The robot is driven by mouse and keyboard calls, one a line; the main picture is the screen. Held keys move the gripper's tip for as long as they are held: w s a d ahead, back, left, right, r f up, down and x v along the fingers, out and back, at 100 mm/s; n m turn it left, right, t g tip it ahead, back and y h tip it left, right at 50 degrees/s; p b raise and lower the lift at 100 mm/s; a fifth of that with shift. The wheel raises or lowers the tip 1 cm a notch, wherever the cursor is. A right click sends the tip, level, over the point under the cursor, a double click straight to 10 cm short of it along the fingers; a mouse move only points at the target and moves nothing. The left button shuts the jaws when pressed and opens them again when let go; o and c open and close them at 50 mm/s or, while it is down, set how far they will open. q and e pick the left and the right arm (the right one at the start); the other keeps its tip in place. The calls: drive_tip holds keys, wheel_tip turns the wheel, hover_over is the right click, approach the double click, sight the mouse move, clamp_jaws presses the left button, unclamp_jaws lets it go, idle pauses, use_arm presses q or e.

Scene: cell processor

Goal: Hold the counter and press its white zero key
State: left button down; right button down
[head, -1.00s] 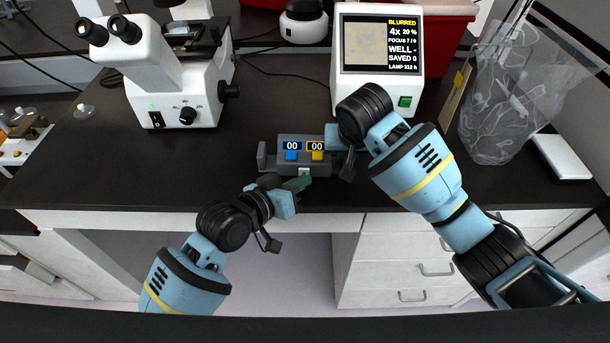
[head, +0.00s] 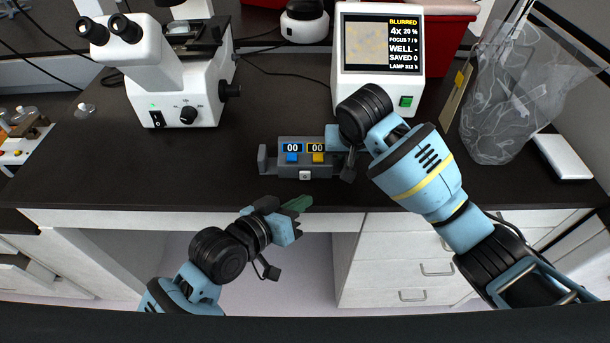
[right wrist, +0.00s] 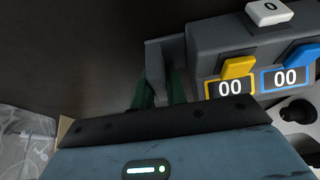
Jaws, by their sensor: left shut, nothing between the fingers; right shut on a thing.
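The grey counter (head: 323,172) sits on the dark bench near its front edge, with a blue key, a yellow key and a white zero key (head: 305,175) at its front. Both its displays read 00. The counter also shows in the right wrist view (right wrist: 222,45), with its white zero key (right wrist: 270,12) at the top. My right gripper (right wrist: 160,90) is shut on the counter's end tab; its fingertips are mostly hidden in the head view. My left gripper (head: 299,204) is shut and empty, in front of and below the white key, apart from it, by the bench edge.
A white microscope (head: 185,85) stands at the back left. A monitor unit (head: 380,60) stands behind the counter. A clear bag (head: 500,100) and a white pad (head: 562,157) are at the right. The bench left of the counter is clear.

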drive_tip(key=shift+f, duration=0.2)
drive_tip(key=c, duration=1.3)
unclamp_jaws()
drive_tip(key=shift+r, duration=0.2)
drive_tip(key=v, duration=1.1)
drive_tip(key=shift+s+r, duration=0.15)
drive_tip(key=shift+r, duration=0.25)
